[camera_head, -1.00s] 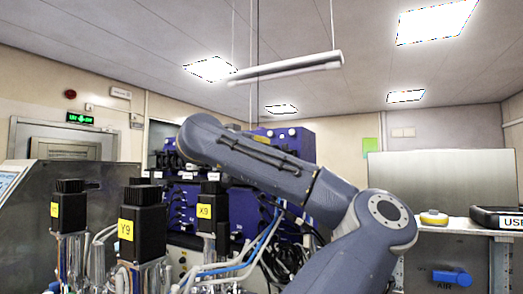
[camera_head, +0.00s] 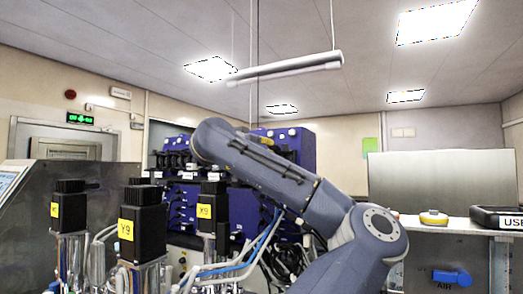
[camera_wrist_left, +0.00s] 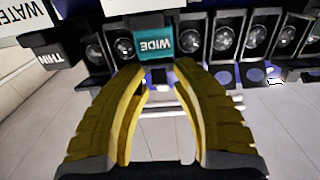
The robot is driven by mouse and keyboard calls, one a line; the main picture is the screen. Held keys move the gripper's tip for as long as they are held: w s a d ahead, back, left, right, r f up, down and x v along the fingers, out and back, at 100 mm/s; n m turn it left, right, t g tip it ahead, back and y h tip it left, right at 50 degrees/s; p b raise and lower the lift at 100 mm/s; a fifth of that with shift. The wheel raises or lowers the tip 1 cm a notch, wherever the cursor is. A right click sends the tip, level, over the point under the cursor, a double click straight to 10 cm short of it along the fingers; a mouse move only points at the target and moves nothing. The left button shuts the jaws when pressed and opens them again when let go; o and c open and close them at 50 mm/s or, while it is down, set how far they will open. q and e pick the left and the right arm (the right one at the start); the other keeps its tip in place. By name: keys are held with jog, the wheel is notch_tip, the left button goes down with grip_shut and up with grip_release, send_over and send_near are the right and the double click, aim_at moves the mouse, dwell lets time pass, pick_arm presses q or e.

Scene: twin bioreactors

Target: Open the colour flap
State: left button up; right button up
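In the left wrist view, a teal flap (camera_wrist_left: 154,44) marked "WIDE" hangs in a row of pump heads, just beyond my fingertips. A black flap (camera_wrist_left: 52,57) marked "THIN" is to its left. My left gripper (camera_wrist_left: 158,72) has yellow fingers, spread apart with a gap between the tips. The teal flap's lower edge lies close ahead of that gap; I cannot tell if the fingers touch it. My right gripper is not in view.
Black motor blocks (camera_head: 142,222) with yellow labels stand at the front left among tubes. More round pump heads (camera_wrist_left: 224,40) flank the teal flap. A steel bench with a blue valve (camera_head: 452,278) is at the right.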

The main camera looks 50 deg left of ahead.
pick_arm(q)
grip_shut()
jog(key=shift+r, duration=0.1)
jog(key=shift+r+g+h, duration=0.25)
jog(key=shift+g+h, duration=0.15)
jog(key=shift+g, duration=0.6)
jog(key=shift+w+a+r+g+h, duration=0.15)
jog(key=shift+g+h, duration=0.25)
jog(key=shift+g, duration=0.55)
jog(key=shift+w+d+r+g+h, duration=0.1)
jog(key=shift+g+h, duration=0.3)
jog(key=shift+g, duration=0.55)
